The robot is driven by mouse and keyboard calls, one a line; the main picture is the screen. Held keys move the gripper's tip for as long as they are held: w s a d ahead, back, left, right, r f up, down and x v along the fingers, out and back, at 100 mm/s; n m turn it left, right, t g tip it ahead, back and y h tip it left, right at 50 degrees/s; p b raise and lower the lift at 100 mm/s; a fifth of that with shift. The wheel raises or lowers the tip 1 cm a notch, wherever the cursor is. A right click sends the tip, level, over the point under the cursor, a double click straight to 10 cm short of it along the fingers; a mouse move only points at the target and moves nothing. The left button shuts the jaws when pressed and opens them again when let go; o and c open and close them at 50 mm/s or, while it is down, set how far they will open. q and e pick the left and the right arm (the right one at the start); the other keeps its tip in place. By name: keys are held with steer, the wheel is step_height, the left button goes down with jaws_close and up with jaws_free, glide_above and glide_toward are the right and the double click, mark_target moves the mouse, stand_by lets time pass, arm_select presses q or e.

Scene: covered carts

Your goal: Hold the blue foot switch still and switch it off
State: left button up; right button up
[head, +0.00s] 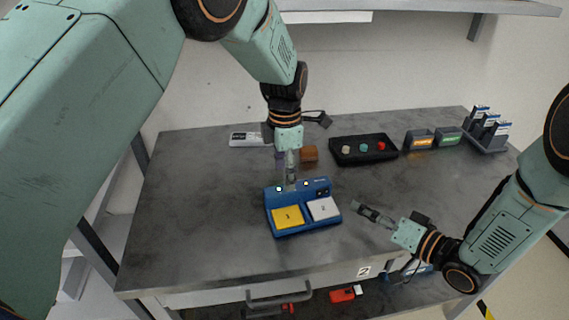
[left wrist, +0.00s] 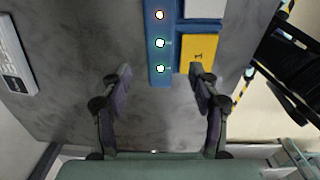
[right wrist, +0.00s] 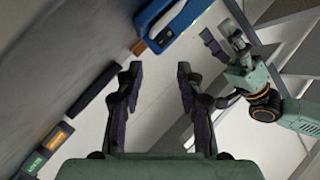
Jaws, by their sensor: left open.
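The blue foot switch (head: 329,218) lies on the grey table with a yellow pedal marked 1 (head: 288,217) and a white pedal marked 2 (head: 323,208). Its back strip carries small lit lamps, also seen in the left wrist view (left wrist: 161,55). My left gripper (head: 291,181) points down over the back left of the switch. In the left wrist view its open fingers (left wrist: 160,77) spread to either side of the strip's end; contact cannot be told. My right gripper (head: 362,211) is open and empty, right of the switch. The right wrist view shows part of the switch (right wrist: 160,38) beyond its fingers (right wrist: 159,70).
A brown block (head: 309,153) stands behind the switch. A white device (head: 248,139) lies at back left. The front left tabletop is clear.

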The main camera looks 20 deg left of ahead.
mark_target(275, 197)
arm_select(q)
step_height(275, 197, down, 6)
steer(key=shift+r, duration=0.1)
stand_by(0.4)
jaws_close()
stand_by(0.5)
